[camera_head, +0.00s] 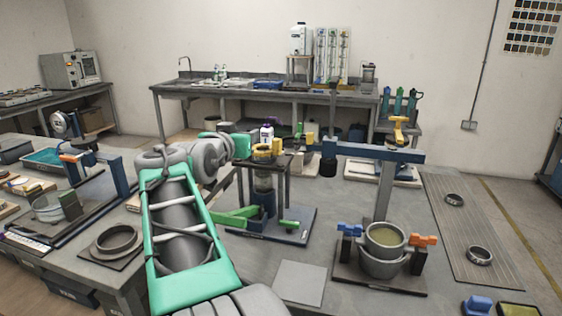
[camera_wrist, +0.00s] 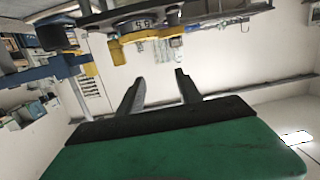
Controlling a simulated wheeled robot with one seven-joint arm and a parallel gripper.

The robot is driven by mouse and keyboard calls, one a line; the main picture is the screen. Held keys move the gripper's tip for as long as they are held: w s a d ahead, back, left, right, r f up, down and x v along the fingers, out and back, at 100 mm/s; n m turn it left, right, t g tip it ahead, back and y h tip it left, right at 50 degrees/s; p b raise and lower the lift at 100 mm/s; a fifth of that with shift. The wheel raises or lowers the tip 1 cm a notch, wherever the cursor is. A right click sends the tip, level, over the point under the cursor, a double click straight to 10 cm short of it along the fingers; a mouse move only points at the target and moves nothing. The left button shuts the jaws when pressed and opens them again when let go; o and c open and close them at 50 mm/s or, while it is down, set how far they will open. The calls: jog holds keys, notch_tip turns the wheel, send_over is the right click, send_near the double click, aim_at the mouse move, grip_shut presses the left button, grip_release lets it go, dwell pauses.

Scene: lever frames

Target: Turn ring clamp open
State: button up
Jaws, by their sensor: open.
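In the wrist view a dark round part with a yellow piece (camera_wrist: 150,34) shows near the top, beyond my fingertips. My gripper (camera_wrist: 160,78) is open, with nothing between its two dark fingers. In the head view its green body is beside the yellow part, on its left; its fingers cannot be made out there. Contact is not visible.
A frame with a blue crossbar (camera_head: 372,153) stands to the right. Bowls (camera_head: 383,262) sit between blue and orange handles at the front right. A green lever (camera_head: 238,215) lies low beside the stand. A flat grey plate (camera_head: 300,283) is at the front.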

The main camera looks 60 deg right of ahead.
aim_at(275, 145)
jog(key=s+d+r+m+g+h, duration=0.2)
jog(key=s+d+r+g, duration=0.15)
jog(key=s, duration=0.25)
jog(key=shift+t, duration=0.45)
jog(key=f, duration=0.5)
jog(key=f+b, duration=0.1)
jog(key=f, duration=0.2)
jog(key=shift+w+d+f, duration=0.15)
jog(key=shift+d+f, duration=0.1)
jog(key=shift+d, duration=0.05)
jog(key=d, duration=0.5)
jog(key=shift+w+d+r+p, duration=0.1)
jog(key=shift+d+r+p, duration=0.05)
jog(key=shift+d+p, duration=0.25)
jog(key=shift+d, duration=0.65)
jog(key=shift+c, duration=0.2)
grip_shut()
